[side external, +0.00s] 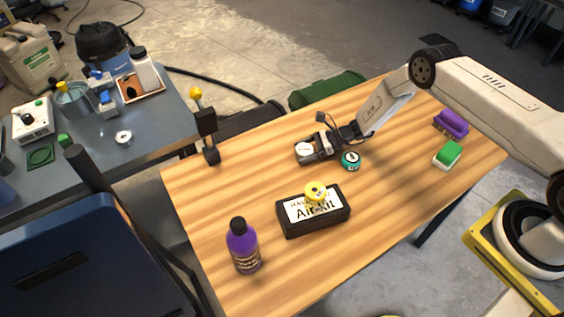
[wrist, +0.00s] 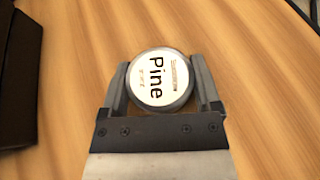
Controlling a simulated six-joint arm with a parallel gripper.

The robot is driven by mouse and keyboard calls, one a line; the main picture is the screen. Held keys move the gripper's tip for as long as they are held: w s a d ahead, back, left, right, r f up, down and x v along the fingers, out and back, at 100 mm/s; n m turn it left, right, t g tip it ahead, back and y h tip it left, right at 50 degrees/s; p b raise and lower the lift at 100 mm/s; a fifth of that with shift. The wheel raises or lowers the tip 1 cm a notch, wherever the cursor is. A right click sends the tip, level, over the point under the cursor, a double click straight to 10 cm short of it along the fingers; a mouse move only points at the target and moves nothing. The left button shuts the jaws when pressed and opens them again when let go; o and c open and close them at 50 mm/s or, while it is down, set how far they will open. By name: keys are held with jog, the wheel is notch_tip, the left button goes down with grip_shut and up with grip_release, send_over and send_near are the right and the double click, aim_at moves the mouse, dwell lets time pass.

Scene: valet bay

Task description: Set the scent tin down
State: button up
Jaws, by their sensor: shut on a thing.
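The scent tin, a round tin with a white lid marked "Pine", sits between my fingers in the wrist view (wrist: 163,82). In the side view its white lid (side external: 304,149) shows at the end of my gripper (side external: 308,153). My gripper is shut on the tin, with a finger on either side of it in the wrist view (wrist: 162,88). The lid faces the wrist camera. The tin is low over the wooden table (side external: 390,210); I cannot tell whether it touches the wood.
A teal tin (side external: 351,161) stands close beside my gripper. A black "Air Kit" box (side external: 315,215) with a yellow tin (side external: 315,190) on top is nearer the camera. A purple bottle (side external: 243,247), a green-and-white block (side external: 447,155) and a purple brush (side external: 451,124) stand apart.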

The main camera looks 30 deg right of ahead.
jog(key=shift+f, duration=0.1)
jog(key=o, duration=1.1)
jog(key=shift+d+r, duration=0.25)
jog(key=v, duration=1.1)
jog(key=shift+s+d+r, duration=0.15)
jog(key=shift+d+r, duration=0.05)
